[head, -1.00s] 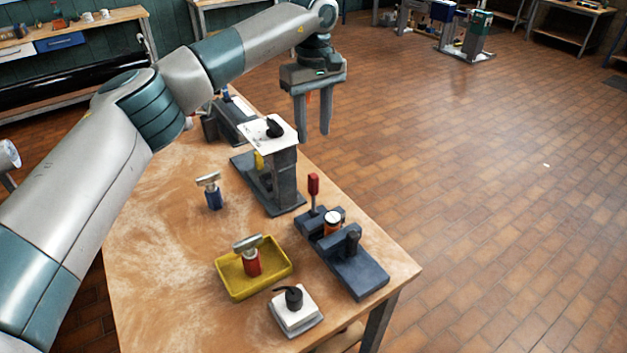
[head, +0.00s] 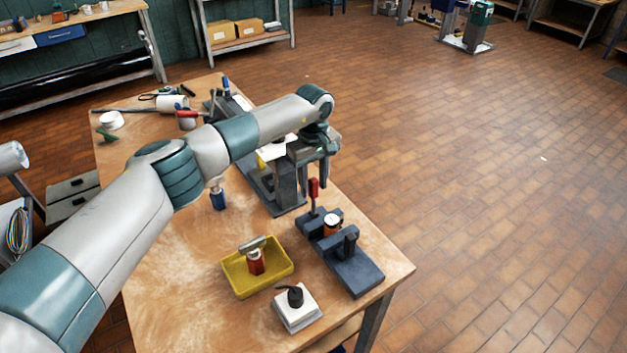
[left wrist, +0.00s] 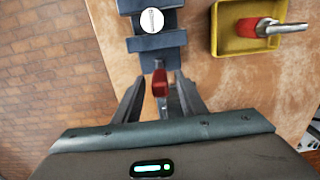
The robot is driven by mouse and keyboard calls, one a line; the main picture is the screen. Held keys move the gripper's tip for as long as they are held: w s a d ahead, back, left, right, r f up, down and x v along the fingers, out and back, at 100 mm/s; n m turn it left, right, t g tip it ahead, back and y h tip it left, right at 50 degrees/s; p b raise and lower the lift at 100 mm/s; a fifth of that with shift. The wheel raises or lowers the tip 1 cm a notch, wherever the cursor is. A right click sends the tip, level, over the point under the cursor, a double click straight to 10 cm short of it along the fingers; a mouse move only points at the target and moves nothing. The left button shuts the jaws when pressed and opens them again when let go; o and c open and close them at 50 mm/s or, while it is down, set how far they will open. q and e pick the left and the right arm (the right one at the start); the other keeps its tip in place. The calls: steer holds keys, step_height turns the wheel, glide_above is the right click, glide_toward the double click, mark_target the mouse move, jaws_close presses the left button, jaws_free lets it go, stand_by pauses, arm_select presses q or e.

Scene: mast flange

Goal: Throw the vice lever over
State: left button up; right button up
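The vice (head: 353,272) is a dark grey block at the right edge of the workbench. Its lever has a red handle (head: 314,188) and stands upright at the vice's far end. A round part with a pale top and orange side (head: 332,224) sits in the vice. My left gripper (head: 316,178) is above the lever, fingers pointing down. In the left wrist view the red handle (left wrist: 160,84) appears between the two spread fingers of the left gripper (left wrist: 159,88), with gaps at both sides. The vice (left wrist: 155,42) lies ahead of it. My right gripper is not in view.
A yellow tray (head: 230,283) holding a red-bodied tool stands left of the vice. A white block with a black knob (head: 297,312) is in front. A grey stand (head: 286,188) is close behind the lever. A blue-bodied tool (head: 218,199) stands farther left.

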arm_select(q)
steer(key=shift+f, duration=0.45)
jaws_close()
